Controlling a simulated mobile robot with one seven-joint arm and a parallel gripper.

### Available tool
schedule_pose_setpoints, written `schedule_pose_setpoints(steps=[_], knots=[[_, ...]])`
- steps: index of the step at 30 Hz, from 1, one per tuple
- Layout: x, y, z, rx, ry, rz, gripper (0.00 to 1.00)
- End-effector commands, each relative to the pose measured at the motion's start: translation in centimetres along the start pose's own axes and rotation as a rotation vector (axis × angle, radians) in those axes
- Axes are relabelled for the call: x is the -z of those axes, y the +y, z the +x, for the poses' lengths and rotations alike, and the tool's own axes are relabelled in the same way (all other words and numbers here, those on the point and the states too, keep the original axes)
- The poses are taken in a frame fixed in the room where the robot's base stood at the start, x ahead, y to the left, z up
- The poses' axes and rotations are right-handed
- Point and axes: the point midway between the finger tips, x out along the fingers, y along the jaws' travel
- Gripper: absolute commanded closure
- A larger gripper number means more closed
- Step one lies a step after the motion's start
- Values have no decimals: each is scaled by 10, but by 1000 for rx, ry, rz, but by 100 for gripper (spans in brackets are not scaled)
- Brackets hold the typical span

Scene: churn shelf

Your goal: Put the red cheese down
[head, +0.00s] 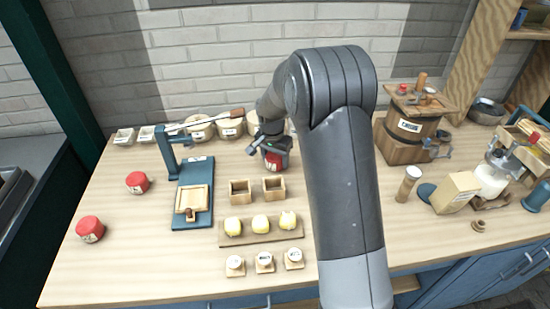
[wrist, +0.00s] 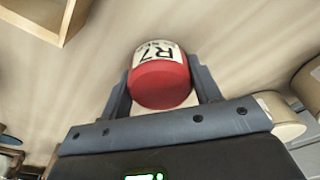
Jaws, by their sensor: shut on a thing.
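The red cheese (wrist: 160,84) has a white label reading R7. It sits between the two fingers of my gripper (wrist: 162,88), which is shut on it. In the head view the same cheese (head: 272,162) shows low under my gripper (head: 270,150), behind two small wooden boxes and in front of the row of pale round cheeses. I cannot tell if it touches the table. Two other red cheeses, one (head: 137,183) and another (head: 90,229), stand on the left of the table, apart from my gripper.
Two open wooden boxes (head: 240,199) stand just in front of the held cheese. A blue press stand (head: 193,222) is to the left. Yellow pieces lie on a board (head: 233,240) in front. A wooden churn (head: 402,150) stands right. The table's left side has bare room.

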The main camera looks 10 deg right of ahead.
Motion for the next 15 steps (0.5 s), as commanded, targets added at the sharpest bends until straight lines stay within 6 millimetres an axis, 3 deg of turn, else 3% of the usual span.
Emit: schedule_pose_setpoints(steps=[1, 2, 3, 9, 15], knots=[[0, 0, 2, 0, 0, 0, 70], [0, 0, 2, 0, 0, 0, 40], [0, 0, 2, 0, 0, 0, 37], [0, 0, 1, 0, 0, 0, 21], [0, 0, 1, 0, 0, 0, 21]])
